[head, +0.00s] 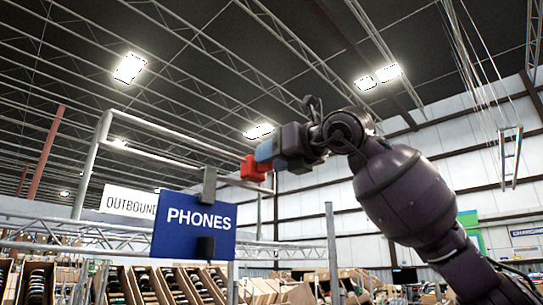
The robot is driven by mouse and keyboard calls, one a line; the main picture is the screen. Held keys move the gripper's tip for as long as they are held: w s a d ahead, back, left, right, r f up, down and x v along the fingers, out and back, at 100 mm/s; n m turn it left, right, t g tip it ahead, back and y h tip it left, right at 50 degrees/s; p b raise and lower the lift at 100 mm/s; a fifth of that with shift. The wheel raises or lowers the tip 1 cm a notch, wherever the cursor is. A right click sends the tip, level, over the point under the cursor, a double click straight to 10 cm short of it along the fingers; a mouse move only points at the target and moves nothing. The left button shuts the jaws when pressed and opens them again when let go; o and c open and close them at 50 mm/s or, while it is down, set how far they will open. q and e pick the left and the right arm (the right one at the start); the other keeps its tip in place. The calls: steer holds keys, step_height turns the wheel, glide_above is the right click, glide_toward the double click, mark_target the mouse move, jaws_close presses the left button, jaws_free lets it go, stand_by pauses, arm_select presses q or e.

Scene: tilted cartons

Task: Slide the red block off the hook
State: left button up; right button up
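The red block (255,168) is high up, right of the blue PHONES sign, by the end of a light grey rail (180,134). I cannot tell whether the rail passes through it. My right gripper (276,152) comes in from the right, with its tip at the red block. A small blue piece (264,151) sits between the dark gripper body and the red block; I cannot tell whether it is part of the gripper. Whether the fingers are closed on the block is not clear. My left gripper is not in view.
The blue PHONES sign (194,226) hangs just below and left of the block. An OUTBOUND sign (130,201) is behind it. A grey upright post (332,250) stands to the right. Tilted cartons (150,284) line the bottom. The air above the block is clear.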

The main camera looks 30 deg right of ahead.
steer(key=shift+s+a, duration=0.1)
steer(key=shift+a, duration=0.05)
steer(key=b+v, duration=0.1)
steer(key=v, duration=0.9)
steer(key=shift+s+b, duration=0.3)
steer(key=shift+b, duration=0.05)
